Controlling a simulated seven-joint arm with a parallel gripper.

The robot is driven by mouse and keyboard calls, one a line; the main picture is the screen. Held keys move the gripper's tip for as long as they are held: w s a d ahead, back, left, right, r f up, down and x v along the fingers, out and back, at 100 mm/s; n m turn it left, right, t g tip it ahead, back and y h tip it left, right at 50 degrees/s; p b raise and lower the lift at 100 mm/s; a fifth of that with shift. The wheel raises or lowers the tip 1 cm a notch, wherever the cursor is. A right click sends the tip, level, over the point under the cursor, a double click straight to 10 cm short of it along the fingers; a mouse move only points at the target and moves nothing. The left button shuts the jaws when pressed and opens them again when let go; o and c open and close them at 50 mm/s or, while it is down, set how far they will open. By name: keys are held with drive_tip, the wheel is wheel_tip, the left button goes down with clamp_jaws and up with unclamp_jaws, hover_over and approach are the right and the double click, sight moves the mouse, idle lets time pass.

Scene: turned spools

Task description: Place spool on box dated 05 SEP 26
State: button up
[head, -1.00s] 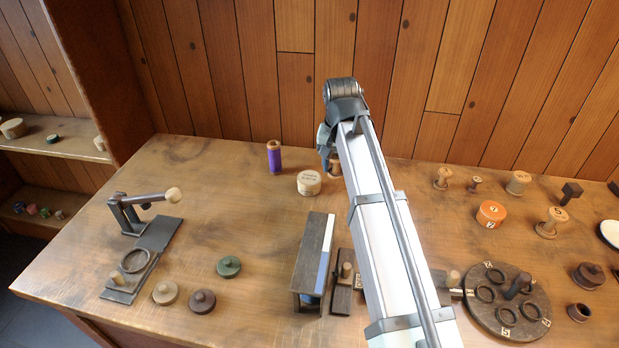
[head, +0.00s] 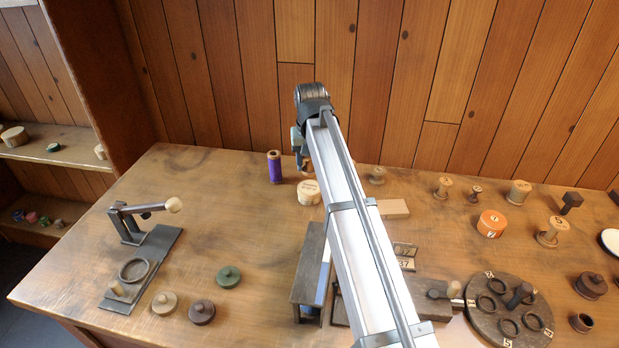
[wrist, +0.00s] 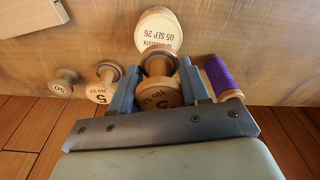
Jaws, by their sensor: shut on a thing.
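A turned wooden spool (wrist: 158,95), its end marked with a 5, is between the two fingers of my gripper (wrist: 160,84) in the wrist view. The gripper is shut on it. A round pale box (wrist: 158,32) reading 05 SEP 26 lies just beyond the spool in that view. In the head view the round box (head: 308,194) stands on the bench, partly behind my arm. My gripper (head: 303,166) shows there just above and behind the box. The held spool is hard to make out in the head view.
A purple-thread spool (head: 274,167) stands just left of the box; it also shows in the wrist view (wrist: 222,78). A small spool (head: 377,175) and a pale block (head: 392,208) are to the right.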

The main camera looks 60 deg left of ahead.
sight(309, 186)
drive_tip(key=shift+f, duration=2.65)
drive_tip(key=shift+f, duration=0.15)
drive_tip(key=o, duration=1)
drive_tip(key=r, duration=0.4)
drive_tip(key=d+r, duration=0.1)
drive_tip(key=r, duration=0.7)
drive_tip(key=shift+s+d+r, duration=0.15)
drive_tip(key=shift+s, duration=0.2)
